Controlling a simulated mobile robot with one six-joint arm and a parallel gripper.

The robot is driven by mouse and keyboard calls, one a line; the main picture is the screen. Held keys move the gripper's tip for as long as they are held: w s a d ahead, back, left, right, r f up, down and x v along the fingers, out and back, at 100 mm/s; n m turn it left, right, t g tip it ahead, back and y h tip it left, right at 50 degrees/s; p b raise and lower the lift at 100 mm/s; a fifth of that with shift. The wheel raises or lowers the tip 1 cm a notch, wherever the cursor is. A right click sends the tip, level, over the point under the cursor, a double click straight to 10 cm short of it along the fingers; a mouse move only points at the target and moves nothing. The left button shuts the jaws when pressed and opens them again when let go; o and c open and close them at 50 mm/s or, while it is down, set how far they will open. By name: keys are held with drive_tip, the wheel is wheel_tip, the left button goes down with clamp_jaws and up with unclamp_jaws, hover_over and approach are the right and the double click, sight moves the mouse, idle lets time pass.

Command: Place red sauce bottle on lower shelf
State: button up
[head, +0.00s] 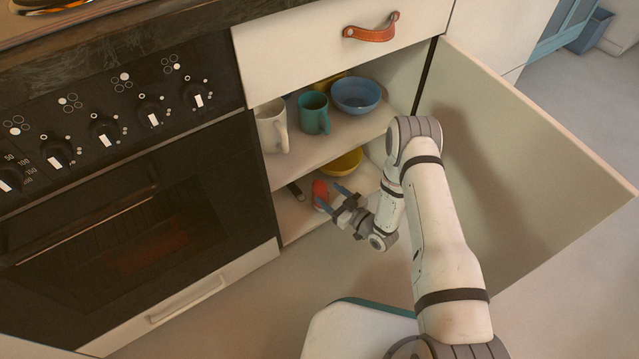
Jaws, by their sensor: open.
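The red sauce bottle (320,190) stands on the lower shelf (296,222) of the open cabinet, towards the front left. My gripper (332,196) reaches into the cabinet at the lower shelf. Its fingers are open, with the bottle at the fingertips. The fingers partly hide the bottle, and I cannot tell whether they touch it.
A yellow bowl (343,163) and a dark object (296,192) are also on the lower shelf. The upper shelf (345,139) holds a white mug (271,128), a teal mug (314,114) and a blue bowl (356,96). The cabinet door (530,150) stands open at right.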

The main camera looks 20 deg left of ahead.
drive_tip(key=p+v, duration=0.1)
drive_tip(key=v, duration=0.4)
drive_tip(key=w+d+r+m+h, duration=0.1)
drive_tip(key=w+d+r+h, duration=0.6)
drive_tip(key=w+r, duration=0.45)
drive_tip(key=s+d+r+m+h, duration=0.1)
drive_tip(key=d+r+m+h, duration=0.35)
drive_tip(key=d+r, duration=0.6)
drive_tip(key=s+d+r+m+g+h, duration=0.3)
drive_tip(key=s+d+r+h, duration=0.15)
drive_tip(key=s+r, duration=0.6)
drive_tip(key=s+r+m+g, duration=0.1)
drive_tip(key=s+r, duration=0.3)
drive_tip(key=s, duration=0.6)
drive_tip(key=s+d+r+m+g+y, duration=0.1)
drive_tip(key=s+r+m+g, duration=0.1)
drive_tip(key=s, duration=0.8)
drive_tip(key=shift+d+r+g, duration=0.25)
drive_tip(key=shift+r+g, duration=0.65)
drive_tip(key=shift+m, duration=0.25)
